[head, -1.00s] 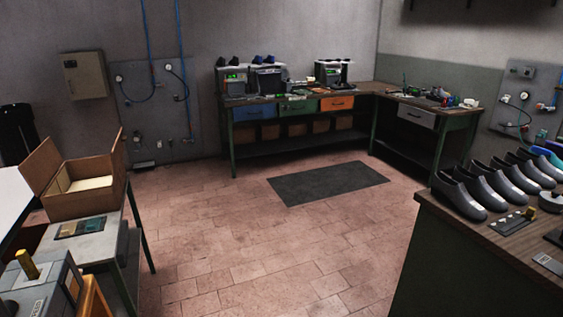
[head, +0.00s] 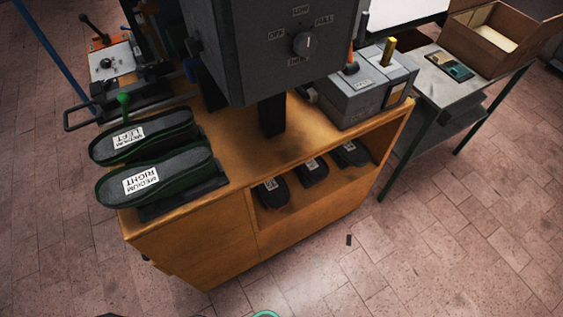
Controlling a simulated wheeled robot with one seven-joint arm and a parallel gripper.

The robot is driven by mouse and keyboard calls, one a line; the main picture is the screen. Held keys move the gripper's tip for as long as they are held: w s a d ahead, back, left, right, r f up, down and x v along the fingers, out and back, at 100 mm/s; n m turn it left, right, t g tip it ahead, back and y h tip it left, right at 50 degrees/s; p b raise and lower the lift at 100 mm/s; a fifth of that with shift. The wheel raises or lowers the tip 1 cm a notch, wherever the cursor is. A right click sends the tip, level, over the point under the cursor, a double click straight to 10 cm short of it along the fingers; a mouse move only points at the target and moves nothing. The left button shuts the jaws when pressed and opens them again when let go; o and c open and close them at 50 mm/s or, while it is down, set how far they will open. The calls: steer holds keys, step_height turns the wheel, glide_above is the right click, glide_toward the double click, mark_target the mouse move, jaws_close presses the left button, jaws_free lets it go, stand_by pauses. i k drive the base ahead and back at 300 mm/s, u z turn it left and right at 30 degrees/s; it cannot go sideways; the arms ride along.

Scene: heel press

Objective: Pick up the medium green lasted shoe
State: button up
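Two dark shoe forms lie sole up, side by side, on the left end of an orange wooden cabinet top. The nearer one (head: 157,178) has a green edge and a white label reading MEDIUM RIGHT. The farther one (head: 141,137) has a label that appears to read MEDIUM LEFT, and a green-knobbed lever (head: 124,101) stands behind it. The uppers of both are mostly hidden beneath the soles.
A grey control box (head: 270,45) with a dial stands over the cabinet (head: 200,245). Three labelled dark soles (head: 312,172) lie on its open shelf. A grey machine (head: 365,90) stands at its right end. A table (head: 435,75) with a cardboard box (head: 500,38) is beyond.

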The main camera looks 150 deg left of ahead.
mark_target(135, 185)
steer(key=z, duration=3.4)
steer(key=k, duration=1.95)
steer(key=z, duration=0.6)
steer(key=i, duration=1.7)
